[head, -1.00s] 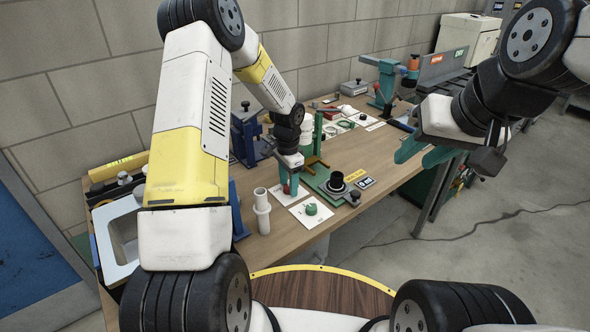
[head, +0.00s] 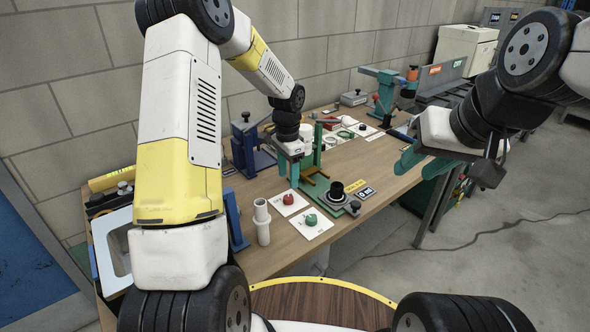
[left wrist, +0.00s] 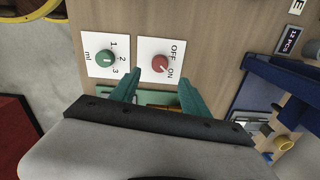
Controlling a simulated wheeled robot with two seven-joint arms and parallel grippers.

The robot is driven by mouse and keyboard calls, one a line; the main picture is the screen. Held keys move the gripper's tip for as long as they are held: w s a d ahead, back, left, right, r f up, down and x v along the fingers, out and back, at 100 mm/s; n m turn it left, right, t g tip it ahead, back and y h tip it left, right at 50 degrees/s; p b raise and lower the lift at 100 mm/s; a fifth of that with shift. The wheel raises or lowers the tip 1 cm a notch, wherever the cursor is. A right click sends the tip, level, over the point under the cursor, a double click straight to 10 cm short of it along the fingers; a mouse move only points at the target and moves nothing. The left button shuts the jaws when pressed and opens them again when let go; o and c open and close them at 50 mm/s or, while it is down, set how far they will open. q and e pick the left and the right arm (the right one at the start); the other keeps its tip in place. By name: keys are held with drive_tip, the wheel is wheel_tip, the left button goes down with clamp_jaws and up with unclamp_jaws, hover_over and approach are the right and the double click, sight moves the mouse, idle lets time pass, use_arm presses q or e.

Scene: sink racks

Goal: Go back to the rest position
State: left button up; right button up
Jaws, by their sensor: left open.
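My left gripper (head: 292,180) hangs above the workbench, open and empty, with its teal fingers pointing down. It stands clear above and behind the red knob (head: 288,198) on its white card. In the left wrist view the two spread fingertips (left wrist: 158,86) show below the red knob (left wrist: 160,63), which is marked OFF and ON. A green knob (left wrist: 104,58) on a card marked 1, 2, 3 lies beside it; it also shows in the head view (head: 311,219). My right gripper (head: 424,162) is off the bench's right edge, its teal fingers apart and empty.
A white pipe (head: 262,222) stands at the front left of the bench. A green stand with a black knob (head: 337,190) is close right of my left gripper. A blue device (head: 246,148) stands to its left. A white basin (head: 117,250) is at far left.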

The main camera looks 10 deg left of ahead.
use_arm(q)
drive_tip(key=s+a+r+n+t, duration=0.1)
drive_tip(key=s+r+n+t, duration=0.15)
drive_tip(key=s+r, duration=0.75)
drive_tip(key=s+a+r+n+t, duration=0.2)
drive_tip(key=s+r+n, duration=0.2)
drive_tip(key=s+r, duration=0.6)
drive_tip(key=s+r+n+t+h, duration=0.1)
drive_tip(key=s+r+n+h, duration=0.1)
drive_tip(key=s, duration=0.5)
drive_tip(key=shift+d+r+n+t, duration=0.4)
drive_tip(key=shift+r+n, duration=0.25)
drive_tip(key=shift+r, duration=0.2)
